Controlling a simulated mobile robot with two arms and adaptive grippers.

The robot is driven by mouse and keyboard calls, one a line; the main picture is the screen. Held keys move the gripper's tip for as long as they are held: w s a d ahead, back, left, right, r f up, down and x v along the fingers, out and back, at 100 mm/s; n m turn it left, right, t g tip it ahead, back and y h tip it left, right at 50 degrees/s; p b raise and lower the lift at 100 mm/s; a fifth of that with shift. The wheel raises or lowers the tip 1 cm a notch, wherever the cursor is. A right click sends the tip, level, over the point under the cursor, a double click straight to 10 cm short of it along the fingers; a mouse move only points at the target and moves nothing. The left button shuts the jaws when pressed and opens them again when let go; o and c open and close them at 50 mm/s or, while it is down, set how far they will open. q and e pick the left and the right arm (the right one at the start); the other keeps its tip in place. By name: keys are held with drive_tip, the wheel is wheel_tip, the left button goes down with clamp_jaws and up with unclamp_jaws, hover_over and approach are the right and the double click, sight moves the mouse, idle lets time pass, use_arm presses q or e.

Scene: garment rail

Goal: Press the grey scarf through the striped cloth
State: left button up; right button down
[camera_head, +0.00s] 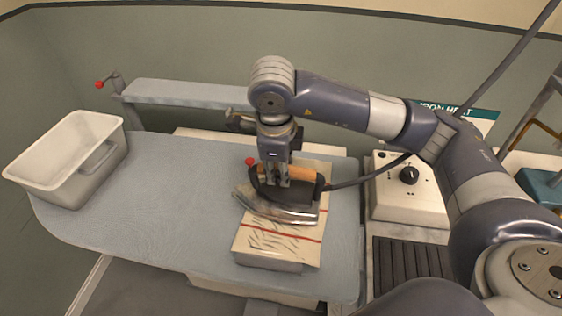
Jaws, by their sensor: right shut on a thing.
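A cream striped cloth (266,244) with red lines lies toward the right end of the grey ironing board. A grey fabric edge (268,262), which looks like the scarf, shows at the near end under the cloth; the rest of it is hidden. An iron (285,209) with a metal body and a wooden handle is over the cloth. My right gripper (284,182) is shut on the iron's handle from above. The iron looks to be at the cloth's surface, but I cannot tell if it touches. My left gripper is not in view.
A white bin (70,158) stands on the left end of the ironing board (170,215). A narrow padded arm board (185,93) lies behind. A control box with a black dial (409,187) stands right, above a dark ribbed rest (411,262). The iron's cord runs right. The board's middle is clear.

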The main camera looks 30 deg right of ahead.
drive_tip(key=shift+s+a+r, duration=0.15)
drive_tip(key=shift+s, duration=0.05)
drive_tip(key=shift+f+b, duration=1.15)
drive_tip(key=shift+b, duration=0.1)
drive_tip(key=shift+s+f, duration=0.1)
idle(2.5)
drive_tip(key=shift+r+p, duration=0.55)
drive_tip(key=shift+r, duration=0.7)
drive_tip(key=s+a, duration=0.4)
drive_tip(key=s, duration=0.1)
drive_tip(key=shift+s+a, duration=0.15)
drive_tip(key=shift+s, duration=0.1)
drive_tip(key=shift+f+b, duration=1.15)
drive_tip(key=shift+b, duration=0.05)
idle(0.9)
